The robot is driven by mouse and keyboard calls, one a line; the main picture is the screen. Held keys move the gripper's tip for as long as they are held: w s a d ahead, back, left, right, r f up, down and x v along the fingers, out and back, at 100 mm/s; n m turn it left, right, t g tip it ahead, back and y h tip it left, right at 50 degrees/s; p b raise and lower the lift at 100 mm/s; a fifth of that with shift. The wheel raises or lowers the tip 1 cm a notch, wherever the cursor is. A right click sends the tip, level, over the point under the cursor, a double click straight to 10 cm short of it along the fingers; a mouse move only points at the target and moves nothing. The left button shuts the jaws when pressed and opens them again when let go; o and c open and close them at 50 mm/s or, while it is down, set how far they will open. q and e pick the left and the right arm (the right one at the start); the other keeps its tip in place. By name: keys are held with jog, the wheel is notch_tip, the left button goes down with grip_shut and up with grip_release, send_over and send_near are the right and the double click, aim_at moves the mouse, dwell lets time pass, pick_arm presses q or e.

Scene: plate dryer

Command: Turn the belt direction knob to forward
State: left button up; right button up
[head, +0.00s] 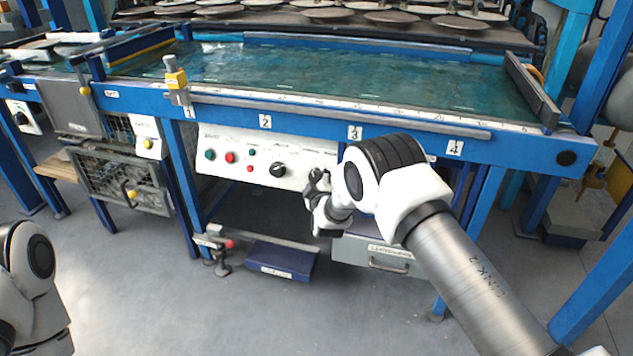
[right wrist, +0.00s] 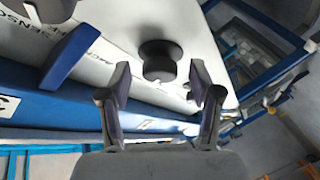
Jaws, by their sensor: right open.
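The white control panel (head: 255,150) hangs under the blue table edge. It carries green and red buttons and a black knob (head: 278,170) near its middle. My right gripper (head: 314,182) is at the panel's right part, to the right of that knob. In the right wrist view its two fingers are apart and empty (right wrist: 160,88). A round black knob (right wrist: 160,58) stands out from the white panel just beyond the gap between the fingertips, not clasped. I cannot tell whether it is the same knob, nor which way it points. My left gripper is out of view.
The blue-framed belt table (head: 380,131) runs above the panel. A grey drawer box (head: 370,256) hangs below my right arm, and a blue pedal box (head: 282,260) is on the floor. A blue part (right wrist: 70,48) juts out left of the fingers.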

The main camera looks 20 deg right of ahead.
jog(key=v, duration=1.2)
jog(key=s+d+f+m+g, duration=0.1)
jog(key=s+d+f+g, duration=0.25)
jog(key=s+f, duration=0.65)
jog(key=s+d+f+m+g, duration=0.15)
jog(key=s+f+g, duration=0.25)
jog(key=s+f, duration=0.6)
jog(key=s+a+f+m+g+y, duration=0.1)
jog(key=s+m+g+y, duration=0.2)
jog(key=s, duration=0.9)
jog(key=s+a+f+m+g, duration=0.1)
jog(key=s+f+m+g, duration=0.3)
jog(key=s, duration=0.8)
notch_tip(320, 180, up, 28)
jog(key=g+p, duration=0.1)
jog(key=p, duration=2.4)
jog(key=shift+w+n, duration=0.25)
jog(key=shift+n, duration=0.1)
